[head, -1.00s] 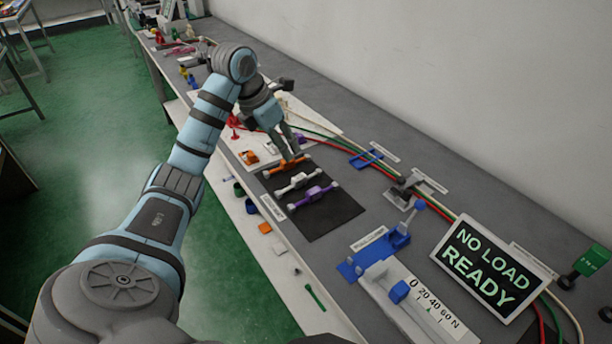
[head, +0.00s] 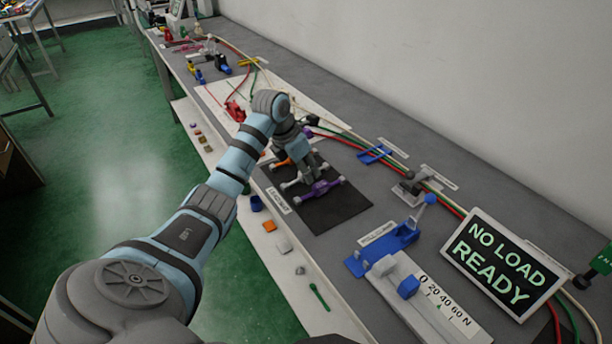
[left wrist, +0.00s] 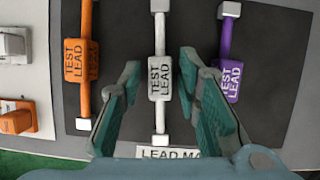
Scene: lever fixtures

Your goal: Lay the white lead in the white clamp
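The white lead (left wrist: 159,78), a bar with a block marked TEST LEAD, lies on the dark lead mat (left wrist: 275,75) between the orange lead (left wrist: 75,60) and the purple lead (left wrist: 230,80). My left gripper (left wrist: 159,76) is open, with one finger on each side of the white lead's block; gaps show on both sides. In the head view the left gripper (head: 306,176) points down over the mat and partly hides the white lead (head: 290,184). A white clamp (left wrist: 12,45) shows at the left wrist view's left edge, partly cut off. My right gripper is not in view.
An orange clamp (left wrist: 16,118) sits beside the white clamp. A blue fixture (head: 390,245) with a lever, a force gauge and a display reading NO LOAD READY (head: 495,265) stand at the right. Red, green and white cables run along the wall side.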

